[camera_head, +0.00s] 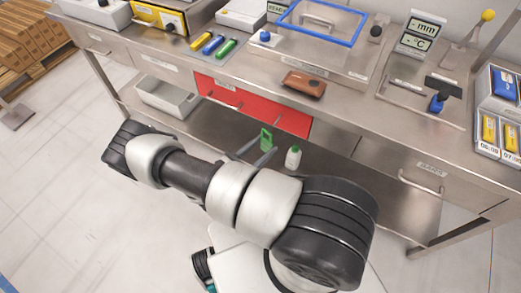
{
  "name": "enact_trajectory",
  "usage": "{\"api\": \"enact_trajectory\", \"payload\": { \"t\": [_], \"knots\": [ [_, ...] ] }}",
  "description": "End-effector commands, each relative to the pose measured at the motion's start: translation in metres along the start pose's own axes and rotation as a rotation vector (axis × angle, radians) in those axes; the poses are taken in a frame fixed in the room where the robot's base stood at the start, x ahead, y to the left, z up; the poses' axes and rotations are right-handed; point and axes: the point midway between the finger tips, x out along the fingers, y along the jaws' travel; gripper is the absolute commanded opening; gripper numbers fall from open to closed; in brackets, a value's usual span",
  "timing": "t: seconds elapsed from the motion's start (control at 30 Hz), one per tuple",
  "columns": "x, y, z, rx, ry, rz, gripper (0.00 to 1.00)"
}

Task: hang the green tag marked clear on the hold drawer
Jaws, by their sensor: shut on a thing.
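The green tag (267,137) is a small upright green frame, held at the end of my gripper (255,152). The gripper's grey fingers are shut on it, and my arm hides part of the gripper. Any writing on the tag is too small to read. The red drawer front (285,118), which seems to be the hold drawer, is under the bench top.
A white bottle with a green cap (293,157) stands just right of my gripper. A grey open bin (168,97) is on the lower shelf at left. A brown object (304,84) lies near the bench edge above the red drawer. A steel drawer (425,178) is at right.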

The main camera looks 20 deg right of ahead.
Motion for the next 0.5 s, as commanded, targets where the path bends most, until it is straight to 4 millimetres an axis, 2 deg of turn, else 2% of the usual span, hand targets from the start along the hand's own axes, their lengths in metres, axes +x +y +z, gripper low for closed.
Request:
{"api": "enact_trajectory", "payload": {
  "t": [0.5],
  "knots": [
    [0.031,0.008,-0.003,0.000,0.000,-0.001,0.18]
  ]
}}
